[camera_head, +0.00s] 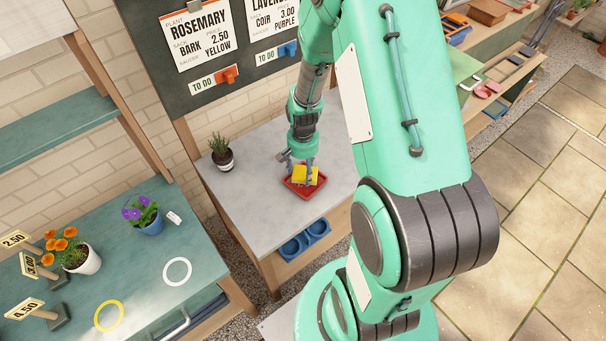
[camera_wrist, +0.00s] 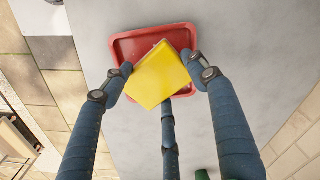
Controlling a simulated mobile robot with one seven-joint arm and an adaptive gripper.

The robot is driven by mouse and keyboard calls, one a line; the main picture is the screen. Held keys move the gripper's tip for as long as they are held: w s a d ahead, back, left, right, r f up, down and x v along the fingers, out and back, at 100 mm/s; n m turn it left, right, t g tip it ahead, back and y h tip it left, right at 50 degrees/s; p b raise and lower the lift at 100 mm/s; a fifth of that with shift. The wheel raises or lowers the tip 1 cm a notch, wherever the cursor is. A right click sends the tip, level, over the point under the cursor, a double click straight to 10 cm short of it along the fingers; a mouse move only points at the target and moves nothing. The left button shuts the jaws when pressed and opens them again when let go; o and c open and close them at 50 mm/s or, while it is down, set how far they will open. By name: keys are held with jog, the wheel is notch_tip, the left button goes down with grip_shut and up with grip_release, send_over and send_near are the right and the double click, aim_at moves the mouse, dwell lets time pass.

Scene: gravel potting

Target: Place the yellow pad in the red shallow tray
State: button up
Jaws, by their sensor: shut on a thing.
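The yellow pad (camera_head: 305,174) is between the fingers of my gripper (camera_head: 306,180), which is shut on it. In the wrist view the pad (camera_wrist: 158,75) sits tilted between my blue fingers (camera_wrist: 160,84), over the red shallow tray (camera_wrist: 122,48). The tray's far rim and left side show past the pad, while the pad and fingers hide much of its floor. In the head view the red tray (camera_head: 304,192) lies on the grey worktop under my gripper. I cannot tell whether the pad touches the tray.
A small potted plant (camera_head: 221,153) stands at the back left of the grey worktop (camera_head: 262,205). A board with signs (camera_head: 230,45) rises behind. The worktop left of the tray is clear.

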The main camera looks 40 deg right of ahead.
aim_at(303, 172)
jog(key=shift+f, duration=1.25)
jog(key=shift+f+b, duration=0.15)
jog(key=shift+b, duration=0.15)
jog(key=o, duration=1.5)
jog(key=shift+o, duration=0.2)
notch_tip(303, 172, up, 12)
jog(key=p, duration=0.2)
jog(key=shift+r, duration=0.2)
